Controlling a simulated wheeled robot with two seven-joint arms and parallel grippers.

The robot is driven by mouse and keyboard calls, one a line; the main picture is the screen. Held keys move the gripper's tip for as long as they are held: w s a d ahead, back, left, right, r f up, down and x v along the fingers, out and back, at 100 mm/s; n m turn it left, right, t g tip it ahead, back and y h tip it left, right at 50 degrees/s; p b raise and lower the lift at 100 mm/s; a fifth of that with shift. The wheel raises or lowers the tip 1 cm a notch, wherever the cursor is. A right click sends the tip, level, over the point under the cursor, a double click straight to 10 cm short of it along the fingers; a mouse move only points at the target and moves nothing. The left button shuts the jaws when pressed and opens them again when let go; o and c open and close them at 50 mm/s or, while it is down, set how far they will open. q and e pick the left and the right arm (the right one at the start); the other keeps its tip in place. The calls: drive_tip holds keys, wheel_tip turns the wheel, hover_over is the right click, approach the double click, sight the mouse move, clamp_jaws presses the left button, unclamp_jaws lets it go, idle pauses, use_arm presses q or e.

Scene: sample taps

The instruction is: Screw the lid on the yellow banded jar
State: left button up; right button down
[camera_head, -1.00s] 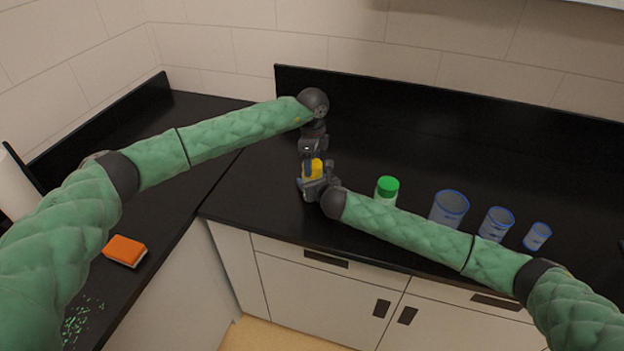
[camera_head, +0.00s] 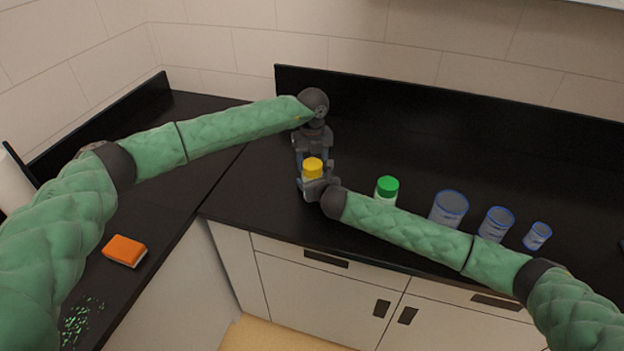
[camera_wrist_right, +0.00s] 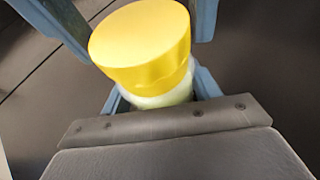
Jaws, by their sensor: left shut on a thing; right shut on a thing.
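The yellow banded jar (camera_wrist_right: 166,97) is pale, with yellow around its upper part. The yellow lid (camera_head: 313,164) sits on top of it and also shows in the right wrist view (camera_wrist_right: 142,48). My right gripper (camera_head: 313,187) is shut around the jar body from the front right; its blue fingers flank the jar in the wrist view (camera_wrist_right: 160,95). My left gripper (camera_head: 312,161) reaches down from above and behind, shut on the lid, with its blue fingers on either side. I cannot tell how tightly the lid is seated.
A green-lidded jar (camera_head: 387,190) stands to the right, partly behind my right arm. Three clear blue-rimmed cups (camera_head: 449,208) stand farther right. An orange sponge (camera_head: 125,250) and green specks (camera_head: 80,322) lie on the left counter. The black counter (camera_head: 400,140) behind is clear.

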use_arm(q)
drive_tip(key=m, duration=0.4)
drive_tip(key=shift+w+a+m, duration=0.1)
drive_tip(key=shift+m, duration=0.2)
drive_tip(key=m, duration=1.2)
drive_tip(key=shift+m, duration=0.4)
drive_tip(key=m, duration=1.2)
drive_tip(key=shift+m, duration=0.3)
drive_tip(key=m, duration=0.3)
drive_tip(key=o, duration=1.1)
